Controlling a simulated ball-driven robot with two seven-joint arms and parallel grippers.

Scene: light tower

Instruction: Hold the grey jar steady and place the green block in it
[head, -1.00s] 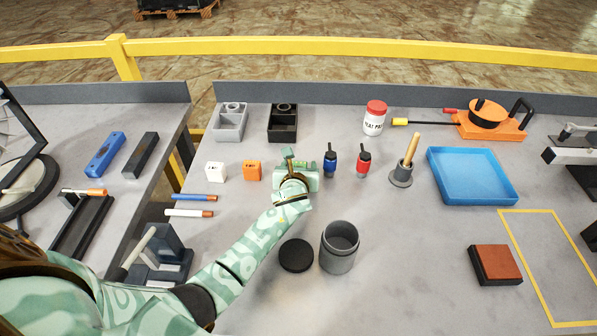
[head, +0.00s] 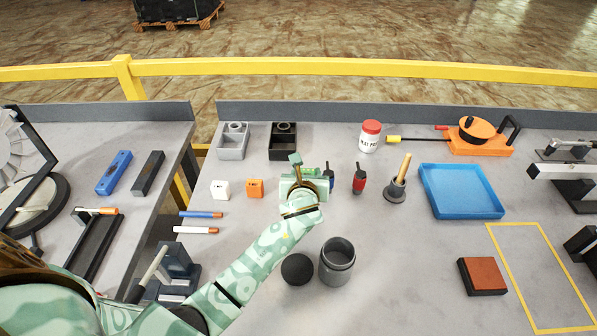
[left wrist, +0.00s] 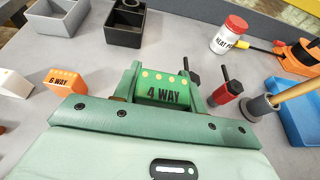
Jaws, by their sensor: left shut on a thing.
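The green block, marked "4 WAY" (left wrist: 160,90), is between the fingers of my left gripper in the left wrist view. My left gripper (head: 296,168) is shut on it, over the table behind the jar, beside the orange block. The grey jar (head: 337,268) stands upright and open-topped on the front part of the table, nearer than the gripper and a little to its right. Its inside looks empty. A dark round lid (head: 297,269) lies flat just left of the jar. My right gripper is not in view.
A white block (head: 220,190) and an orange block (head: 255,188) stand left of the gripper.

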